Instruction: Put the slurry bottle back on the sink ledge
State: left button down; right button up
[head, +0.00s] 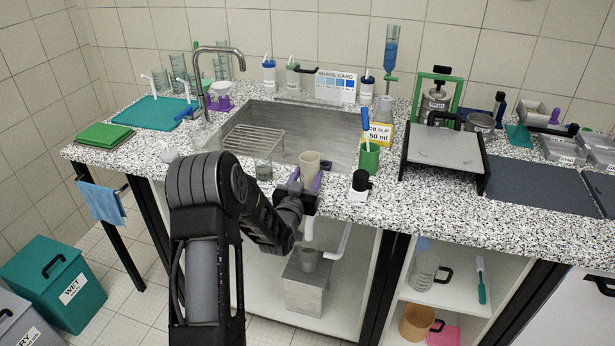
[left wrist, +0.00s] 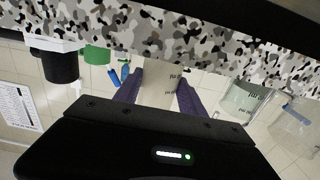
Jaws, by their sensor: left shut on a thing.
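My left gripper (head: 306,182) has purple fingers and is shut on a beige cylindrical container (head: 310,164) at the front edge of the sink. In the left wrist view the same beige container (left wrist: 160,88) stands between the two purple fingers, with partly cut-off dark lettering. I cannot read a name on it, so I cannot tell whether it is the slurry bottle. The steel sink (head: 345,122) lies behind it. On the ledge behind the sink are small capped bottles (head: 269,72), another (head: 293,78) and one more (head: 368,90). My right gripper is not in view.
A glass beaker (head: 263,170) stands left of the gripper. A green cup (head: 369,158) and a black-capped bottle (head: 360,183) stand to its right. A wire rack (head: 255,140) lies across the sink's left part. A shade card (head: 335,88) and faucet (head: 203,80) stand behind.

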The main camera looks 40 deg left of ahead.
pick_arm(q)
jog(key=shift+f, duration=0.2)
jog(key=c, duration=0.7)
grip_release()
jog(key=shift+r, duration=0.1)
jog(key=shift+r, duration=0.15)
jog(key=b+v, duration=0.2)
jog(key=v, duration=1)
